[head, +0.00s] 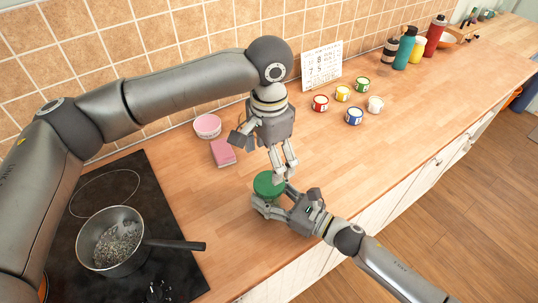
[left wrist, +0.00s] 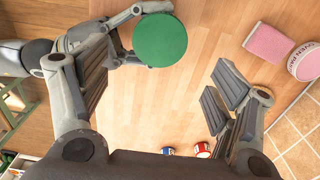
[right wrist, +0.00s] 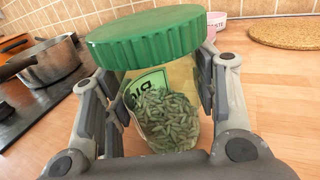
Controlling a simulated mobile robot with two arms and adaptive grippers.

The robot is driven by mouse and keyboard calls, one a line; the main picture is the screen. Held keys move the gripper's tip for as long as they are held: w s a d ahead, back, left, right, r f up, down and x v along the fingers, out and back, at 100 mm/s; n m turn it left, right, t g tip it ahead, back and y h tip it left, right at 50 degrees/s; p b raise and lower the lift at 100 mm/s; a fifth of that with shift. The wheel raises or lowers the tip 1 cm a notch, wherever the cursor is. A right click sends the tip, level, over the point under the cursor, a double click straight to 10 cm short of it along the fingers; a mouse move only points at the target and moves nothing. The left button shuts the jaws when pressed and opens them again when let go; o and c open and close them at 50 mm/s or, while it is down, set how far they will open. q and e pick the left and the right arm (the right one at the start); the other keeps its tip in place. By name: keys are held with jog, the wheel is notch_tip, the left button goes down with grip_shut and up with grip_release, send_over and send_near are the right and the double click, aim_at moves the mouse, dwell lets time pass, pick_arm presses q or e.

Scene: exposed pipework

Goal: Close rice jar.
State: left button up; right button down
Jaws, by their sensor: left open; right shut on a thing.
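My left gripper (head: 284,172) is open above the counter, just right of the lid in the head view. In the left wrist view the lid (left wrist: 160,40) shows toward the top, beyond the open fingers.
A pot (head: 112,240) stands on the black hob (head: 75,215) at left. The counter between is clear.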

aim_at(269, 182)
pick_arm(q)
jog(key=shift+f, duration=0.1)
jog(key=shift+f, duration=3.95)
jog(key=shift+c, duration=0.2)
jog(key=c, duration=1)
jog(key=o, duration=1.2)
notch_tip(269, 182, up, 12)
jog(key=shift+r, duration=0.1)
